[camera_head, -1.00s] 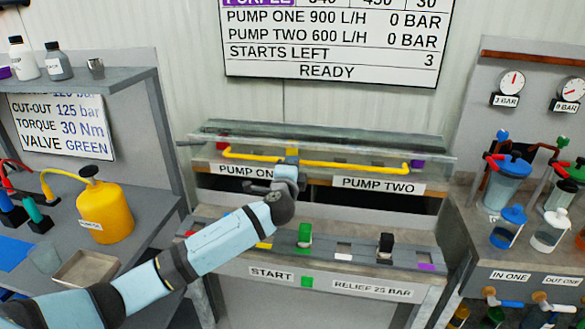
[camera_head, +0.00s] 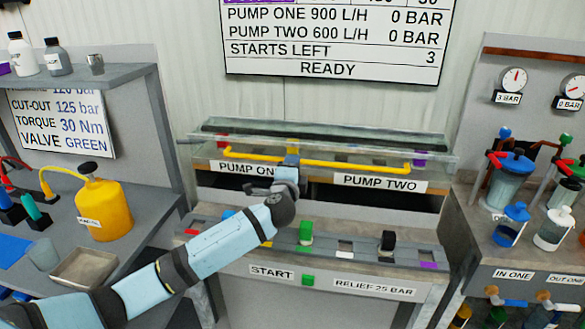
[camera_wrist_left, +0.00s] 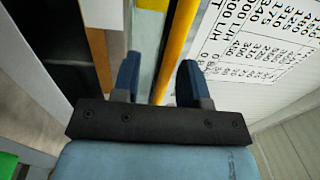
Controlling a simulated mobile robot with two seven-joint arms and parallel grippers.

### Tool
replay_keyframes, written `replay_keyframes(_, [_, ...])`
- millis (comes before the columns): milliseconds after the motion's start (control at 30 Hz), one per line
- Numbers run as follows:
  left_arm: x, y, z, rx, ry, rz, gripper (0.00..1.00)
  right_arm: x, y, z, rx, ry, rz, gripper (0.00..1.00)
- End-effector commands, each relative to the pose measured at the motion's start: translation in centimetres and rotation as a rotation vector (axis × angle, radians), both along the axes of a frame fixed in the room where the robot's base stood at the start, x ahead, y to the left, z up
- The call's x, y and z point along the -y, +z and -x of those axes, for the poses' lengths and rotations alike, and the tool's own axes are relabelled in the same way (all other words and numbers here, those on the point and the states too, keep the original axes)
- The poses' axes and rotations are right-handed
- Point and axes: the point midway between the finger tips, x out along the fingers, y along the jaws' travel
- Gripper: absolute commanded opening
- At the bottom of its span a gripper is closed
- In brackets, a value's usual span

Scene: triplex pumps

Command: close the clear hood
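The clear hood (camera_head: 370,143) is a see-through greenish panel above the pump bench, with a long yellow bar (camera_head: 365,166) running along its front. The bar also shows in the left wrist view (camera_wrist_left: 177,45). My left gripper (camera_head: 291,160) is at the bar, left of its middle, and partly hidden behind my own wrist. In the left wrist view its two blue fingers (camera_wrist_left: 160,78) stand apart. The bar passes through the gap between them in the picture; whether they touch it I cannot tell. My right gripper is not in view.
Below the hood are the PUMP ONE and PUMP TWO labels (camera_head: 380,183) and a front ledge with a green switch (camera_head: 306,232) and a black switch (camera_head: 387,241). A yellow can (camera_head: 103,208) stands on the left bench. Jars and gauges fill the right bench.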

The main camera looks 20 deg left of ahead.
Motion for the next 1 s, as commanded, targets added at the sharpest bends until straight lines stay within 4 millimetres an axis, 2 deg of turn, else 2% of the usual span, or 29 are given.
replay_keyframes(133, [0.1, 0.0, 0.5, 0.000, 0.000, 0.000, 0.40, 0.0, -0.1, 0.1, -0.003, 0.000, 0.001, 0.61])
replay_keyframes(267, [0.6, -0.1, 2.2, 0.000, -0.001, 0.001, 0.40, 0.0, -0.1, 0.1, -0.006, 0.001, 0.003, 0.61])
replay_keyframes(500, [2.0, -0.6, 7.5, -0.002, -0.002, 0.001, 0.40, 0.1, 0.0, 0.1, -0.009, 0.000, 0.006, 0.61])
replay_keyframes(700, [2.9, -0.9, 11.2, -0.001, 0.000, 0.001, 0.40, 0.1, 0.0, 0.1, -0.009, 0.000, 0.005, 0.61])
replay_keyframes(833, [3.2, -1.0, 12.7, -0.002, 0.000, 0.001, 0.40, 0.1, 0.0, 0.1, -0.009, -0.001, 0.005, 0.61])
replay_keyframes(1000, [3.4, -1.1, 13.4, 0.000, 0.000, 0.000, 0.40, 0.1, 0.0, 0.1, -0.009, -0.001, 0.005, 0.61])
